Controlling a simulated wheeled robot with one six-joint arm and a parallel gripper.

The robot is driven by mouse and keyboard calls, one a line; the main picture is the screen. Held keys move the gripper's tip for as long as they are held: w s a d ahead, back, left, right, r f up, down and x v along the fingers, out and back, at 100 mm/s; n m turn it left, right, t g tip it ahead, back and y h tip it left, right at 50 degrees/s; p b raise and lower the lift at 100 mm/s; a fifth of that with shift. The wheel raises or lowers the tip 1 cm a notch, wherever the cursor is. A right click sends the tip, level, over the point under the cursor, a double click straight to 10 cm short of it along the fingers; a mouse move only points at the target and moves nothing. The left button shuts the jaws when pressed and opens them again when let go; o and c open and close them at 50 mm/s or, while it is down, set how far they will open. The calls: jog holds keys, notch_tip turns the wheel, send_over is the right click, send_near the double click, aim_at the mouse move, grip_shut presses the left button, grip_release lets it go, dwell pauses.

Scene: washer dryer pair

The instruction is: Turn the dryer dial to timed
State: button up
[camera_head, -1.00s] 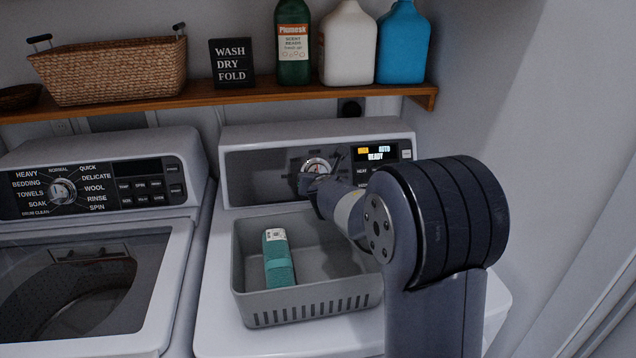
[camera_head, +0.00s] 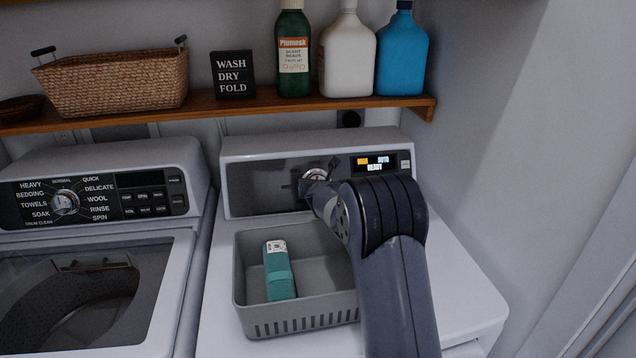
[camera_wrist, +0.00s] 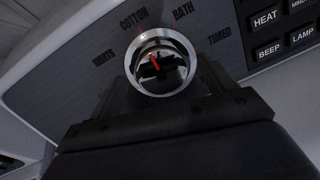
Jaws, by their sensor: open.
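The dryer dial (camera_head: 315,174) is a round silver knob on the dryer's dark control panel. In the wrist view the dial (camera_wrist: 160,62) is close up, with a red pointer line tilted slightly left of straight up, toward the side of COTTON. The labels SHIRTS, COTTON, BATH and TIMED (camera_wrist: 219,33) arc around it, TIMED at the right. My gripper (camera_wrist: 160,85) is open, its dark fingers on the left and right of the dial's lower part; I cannot tell whether they touch it. In the head view my gripper (camera_head: 316,190) is at the dial, partly hidden by my arm.
The display (camera_head: 374,163) reads AUTO READY. The washer (camera_head: 90,180) is at left. A wooden shelf (camera_head: 200,106) with bottles is above; a wall is at right.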

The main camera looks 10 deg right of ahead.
jog(key=shift+w+f, duration=0.1)
jog(key=shift+w, duration=0.15)
jog(key=shift+c, duration=0.2)
jog(key=c, duration=0.9)
jog(key=shift+c, duration=0.2)
jog(key=shift+m, duration=0.3)
